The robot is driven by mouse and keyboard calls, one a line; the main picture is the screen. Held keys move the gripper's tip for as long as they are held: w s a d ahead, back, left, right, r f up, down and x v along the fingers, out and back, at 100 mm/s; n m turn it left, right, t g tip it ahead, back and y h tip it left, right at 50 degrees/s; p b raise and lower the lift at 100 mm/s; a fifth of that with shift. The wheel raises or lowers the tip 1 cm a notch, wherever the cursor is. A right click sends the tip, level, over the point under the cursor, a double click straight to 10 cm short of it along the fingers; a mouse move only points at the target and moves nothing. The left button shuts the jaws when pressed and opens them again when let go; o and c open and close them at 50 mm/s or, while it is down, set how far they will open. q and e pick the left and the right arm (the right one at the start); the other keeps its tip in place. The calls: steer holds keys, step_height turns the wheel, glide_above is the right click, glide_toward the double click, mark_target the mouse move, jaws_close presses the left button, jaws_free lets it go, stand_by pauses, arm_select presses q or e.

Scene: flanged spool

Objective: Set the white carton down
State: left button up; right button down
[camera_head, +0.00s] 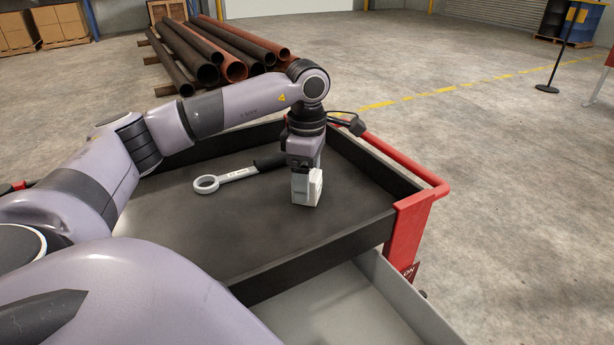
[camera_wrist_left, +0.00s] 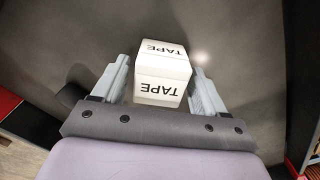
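The white carton (camera_head: 307,188) is a small box, upright at the right part of the dark tray (camera_head: 225,225) on top of the red trolley. In the left wrist view the carton (camera_wrist_left: 162,72) shows the word TAPE on two faces. My left gripper (camera_head: 304,172) points down over it. My right gripper is not in view.
A pale ring-ended tool (camera_head: 225,180) with a dark handle lies in the tray left of the carton. Raised tray walls and a red corner post (camera_head: 408,225) stand to the right. A grey open drawer (camera_head: 345,305) is below in front. The near tray floor is clear.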

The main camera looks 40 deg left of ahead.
arm_select(q)
steer(key=shift+o, duration=0.3)
steer(key=shift+r, duration=0.1)
step_height(320, 180, up, 12)
steer(key=p, duration=0.1)
steer(key=shift+p, duration=0.3)
stand_by(0.5)
